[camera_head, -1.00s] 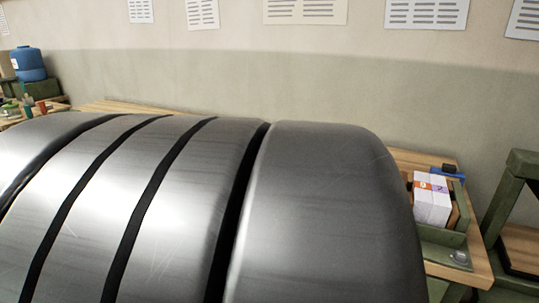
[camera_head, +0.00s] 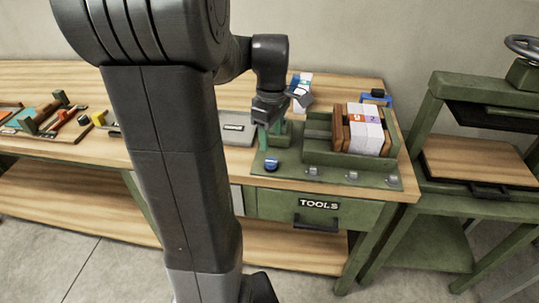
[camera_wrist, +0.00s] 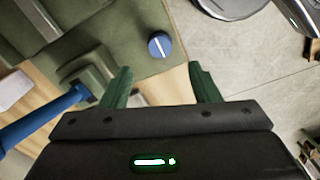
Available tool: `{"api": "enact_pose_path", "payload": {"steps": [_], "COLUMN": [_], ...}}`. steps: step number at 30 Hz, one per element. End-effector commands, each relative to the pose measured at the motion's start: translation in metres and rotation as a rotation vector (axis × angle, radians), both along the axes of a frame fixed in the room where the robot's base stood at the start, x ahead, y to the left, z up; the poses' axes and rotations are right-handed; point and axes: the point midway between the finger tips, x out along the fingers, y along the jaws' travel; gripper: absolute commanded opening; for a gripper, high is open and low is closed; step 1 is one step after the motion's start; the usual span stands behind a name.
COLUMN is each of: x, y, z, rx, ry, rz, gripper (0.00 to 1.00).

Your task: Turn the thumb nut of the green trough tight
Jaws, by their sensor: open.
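The green trough (camera_head: 325,157) stands at the right end of the workbench, on a green base plate. It holds a white stack between brown boards (camera_head: 365,131). A blue round knob with a white line, apparently the thumb nut (camera_head: 271,164), sits on the plate's front left; it also shows in the wrist view (camera_wrist: 160,46). My gripper (camera_head: 270,138) is above the plate's left part, behind the knob in the head view. In the wrist view my gripper (camera_wrist: 163,76) has its green fingers apart with nothing between them; the knob appears beyond the tips, apart from them.
Several grey knobs (camera_head: 352,176) line the plate's front edge. A green post (camera_wrist: 97,78) and a blue rod (camera_wrist: 45,119) are left of my fingers in the wrist view. A grey slab (camera_head: 237,127) lies left of the trough. A green press (camera_head: 480,150) stands at right.

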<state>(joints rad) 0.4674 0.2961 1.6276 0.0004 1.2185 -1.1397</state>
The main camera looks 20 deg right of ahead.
Motion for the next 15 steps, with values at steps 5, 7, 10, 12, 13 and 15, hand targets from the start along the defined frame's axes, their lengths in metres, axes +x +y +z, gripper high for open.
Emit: {"api": "enact_pose_path", "payload": {"steps": [5, 7, 10, 12, 13, 15], "x": [-0.001, 0.0, -0.001, 0.0, 0.0, 0.0], "y": [0.0, 0.0, 0.0, 0.0, 0.0, 0.0], "z": [-0.04, -0.052, -0.067, -0.073, -0.076, -0.08], "rx": [0.002, 0.001, 0.001, 0.001, 0.0, -0.001], "ry": [0.004, 0.003, 0.003, 0.002, 0.001, 0.001], "rz": [0.0, 0.0, 0.0, -0.001, -0.001, -0.001], "gripper": [0.56, 0.56, 0.56, 0.56, 0.56, 0.56]}}
